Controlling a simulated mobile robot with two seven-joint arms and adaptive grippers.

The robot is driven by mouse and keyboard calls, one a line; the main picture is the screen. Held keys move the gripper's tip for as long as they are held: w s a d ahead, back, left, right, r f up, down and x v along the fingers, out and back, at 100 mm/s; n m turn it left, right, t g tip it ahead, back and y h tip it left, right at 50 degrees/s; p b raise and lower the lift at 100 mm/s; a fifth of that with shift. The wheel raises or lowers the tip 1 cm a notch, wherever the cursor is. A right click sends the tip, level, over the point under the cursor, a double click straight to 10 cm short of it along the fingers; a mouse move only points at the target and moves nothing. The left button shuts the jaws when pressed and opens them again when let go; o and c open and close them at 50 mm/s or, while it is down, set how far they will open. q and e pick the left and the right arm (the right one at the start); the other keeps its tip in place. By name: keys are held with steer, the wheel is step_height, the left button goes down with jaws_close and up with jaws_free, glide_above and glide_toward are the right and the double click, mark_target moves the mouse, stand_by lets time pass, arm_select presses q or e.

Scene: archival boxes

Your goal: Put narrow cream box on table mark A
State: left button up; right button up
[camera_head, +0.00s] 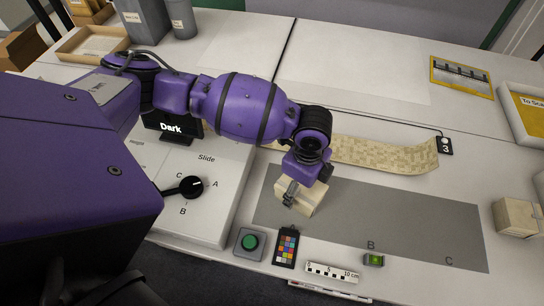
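A cream box (312,197) is at the left part of the grey mat (420,220). I cannot tell whether it rests on the mat or hangs slightly above it. My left gripper (303,184) comes down over the box, with one finger against its near left side; it appears shut on the box, though its far finger is mostly hidden. Letters B (371,244) and C (449,261) show along the mat's front. Mark A on the mat does not show. My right gripper is not in view.
A green button (249,242), colour card (287,246), scale bar (332,272) and small green-lit device (374,260) line the front. Another cream box (518,217) stands at the right edge. A patterned strip (385,154) lies behind the mat. The mat's right part is clear.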

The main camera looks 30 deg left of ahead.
arm_select(q)
step_height(320, 180, up, 11)
steer(key=p, duration=0.1)
steer(key=shift+d, duration=0.1)
stand_by(0.6)
